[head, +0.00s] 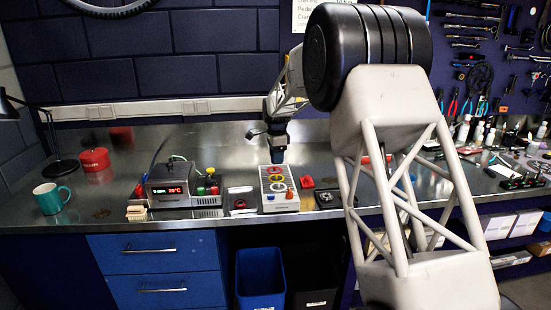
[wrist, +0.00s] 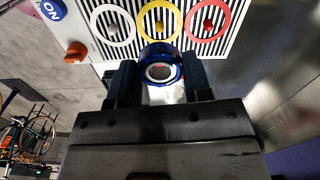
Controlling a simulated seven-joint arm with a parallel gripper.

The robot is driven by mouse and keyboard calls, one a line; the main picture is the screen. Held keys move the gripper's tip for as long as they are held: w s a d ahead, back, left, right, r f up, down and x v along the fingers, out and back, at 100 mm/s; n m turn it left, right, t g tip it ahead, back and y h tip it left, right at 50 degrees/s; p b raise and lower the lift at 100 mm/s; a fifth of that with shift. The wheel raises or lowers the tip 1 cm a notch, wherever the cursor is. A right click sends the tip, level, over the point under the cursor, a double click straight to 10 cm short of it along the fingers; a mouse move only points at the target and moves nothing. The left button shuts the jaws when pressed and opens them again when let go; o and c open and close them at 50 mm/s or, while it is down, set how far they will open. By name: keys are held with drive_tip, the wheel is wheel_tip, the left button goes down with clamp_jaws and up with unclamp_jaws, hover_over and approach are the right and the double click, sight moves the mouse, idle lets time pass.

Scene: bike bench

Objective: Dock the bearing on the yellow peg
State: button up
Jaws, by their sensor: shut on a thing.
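My gripper (wrist: 161,82) is shut on the bearing (wrist: 160,53), a round blue-rimmed part with a pale ring inside, held between the two dark fingers. In the wrist view the bearing sits just below the yellow ring marking, overlapping its lower edge. The yellow peg (wrist: 159,27) stands in the middle of that marking. In the head view my gripper (head: 278,154) points down above the back end of the striped panel (head: 266,196). The bearing cannot be made out there. The height gap between bearing and panel is unclear.
A white-ringed peg (wrist: 116,29) and a red-ringed peg (wrist: 207,25) flank the yellow one. An orange knob (wrist: 76,53) and blue ON button (wrist: 51,9) are on the panel.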

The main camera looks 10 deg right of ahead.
drive_tip(key=shift+f, duration=0.25)
drive_tip(key=shift+f, duration=2.7)
drive_tip(key=shift+f, duration=0.6)
drive_tip(key=o, duration=0.7)
drive_tip(key=shift+c, duration=0.2)
drive_tip(key=shift+r, duration=0.1)
wheel_tip(320, 180, up, 11)
idle(1.1)
idle(0.7)
